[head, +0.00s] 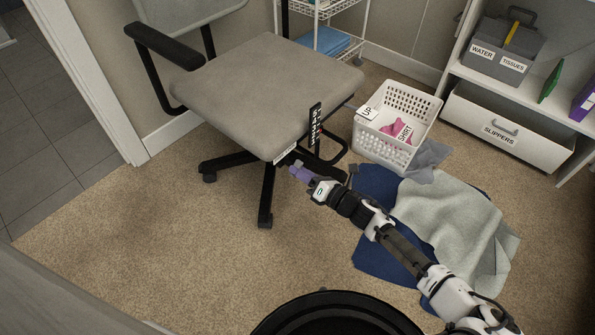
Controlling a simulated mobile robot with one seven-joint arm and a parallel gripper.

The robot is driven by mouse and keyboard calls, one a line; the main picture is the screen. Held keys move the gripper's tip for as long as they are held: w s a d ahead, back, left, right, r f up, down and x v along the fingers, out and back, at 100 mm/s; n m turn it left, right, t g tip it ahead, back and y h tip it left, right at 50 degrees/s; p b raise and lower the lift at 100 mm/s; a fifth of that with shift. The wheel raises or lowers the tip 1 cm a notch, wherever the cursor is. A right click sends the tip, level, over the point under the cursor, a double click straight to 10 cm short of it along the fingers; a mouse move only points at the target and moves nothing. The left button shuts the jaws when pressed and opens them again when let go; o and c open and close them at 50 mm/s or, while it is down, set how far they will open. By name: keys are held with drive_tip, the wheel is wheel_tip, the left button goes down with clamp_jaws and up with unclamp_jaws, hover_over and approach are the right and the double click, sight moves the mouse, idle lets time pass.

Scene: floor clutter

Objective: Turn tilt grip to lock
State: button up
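A grey office chair (262,88) with black armrest and black legs stands at the left centre. A white label (285,153) sits under the front corner of its seat, its text too small to read. A black upright strip (315,125) with white marks stands at the seat's right side. A black loop-shaped part (338,150) sticks out below it. My gripper (297,171), with purple fingers, is just below the white label, at the underside of the seat. I cannot tell whether it touches the tilt grip or is open, and the grip itself is not clearly visible.
A white basket (396,124) labelled UP and SHIRT holds pink cloth. Blue (375,262) and pale grey (455,228) cloths lie under my arm. A shelf with a SLIPPERS drawer (508,128) stands at right. Carpet left of the chair is clear.

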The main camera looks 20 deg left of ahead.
drive_tip(key=shift+x, duration=0.95)
clamp_jaws()
